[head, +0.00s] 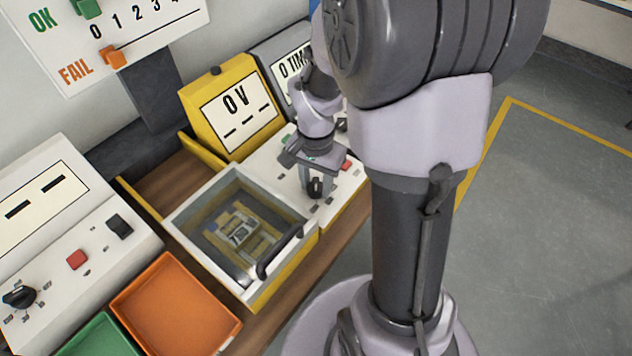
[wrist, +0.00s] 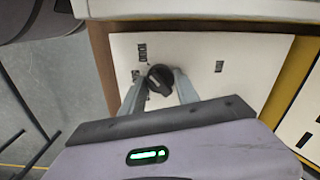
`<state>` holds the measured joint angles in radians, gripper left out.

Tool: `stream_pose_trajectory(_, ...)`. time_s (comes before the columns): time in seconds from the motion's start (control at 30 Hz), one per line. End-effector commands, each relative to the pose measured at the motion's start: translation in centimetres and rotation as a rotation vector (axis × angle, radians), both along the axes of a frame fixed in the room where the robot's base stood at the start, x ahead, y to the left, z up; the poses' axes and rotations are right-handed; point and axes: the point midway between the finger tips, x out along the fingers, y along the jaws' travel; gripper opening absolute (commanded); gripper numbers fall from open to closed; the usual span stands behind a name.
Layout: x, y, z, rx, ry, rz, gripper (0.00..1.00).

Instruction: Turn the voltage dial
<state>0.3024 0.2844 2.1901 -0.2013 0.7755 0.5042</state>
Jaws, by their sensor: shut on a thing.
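The voltage dial (wrist: 158,78) is a black round knob on a white panel, below the yellow-framed display (head: 235,108) that reads "0 V" over dashes. My gripper (wrist: 163,80) is shut on the dial, one grey finger on each side of it in the wrist view. In the head view my gripper (head: 317,184) points down at the panel, and the dial (head: 315,187) shows between its fingers. The fingers and wrist hide part of the panel around it.
A clear-lidded box (head: 195,206) with a black handle stands left of the dial panel. A red button (head: 346,165) lies close to my gripper on the right. Another panel with a black knob (head: 20,297) and an orange tray (head: 175,308) are at lower left.

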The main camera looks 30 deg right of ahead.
Motion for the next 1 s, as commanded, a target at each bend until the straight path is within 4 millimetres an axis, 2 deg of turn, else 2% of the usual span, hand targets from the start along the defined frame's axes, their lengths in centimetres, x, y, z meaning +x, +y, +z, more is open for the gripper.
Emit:
stream_pose_trajectory(0.47,0.0,0.0,0.0,0.001,0.001,-0.013,0.00)
stream_pose_trajectory(0.5,0.0,0.0,0.0,0.000,0.000,-0.013,0.43)
stream_pose_trajectory(0.6,0.0,0.0,0.0,0.000,0.000,-0.012,0.59)
stream_pose_trajectory(0.87,0.0,0.0,0.0,0.000,0.000,-0.012,0.59)
stream_pose_trajectory(0.93,0.0,0.0,0.5,0.000,-0.001,-0.011,0.59)
stream_pose_trajectory(1.0,0.1,0.0,1.9,-0.001,-0.002,-0.012,0.59)
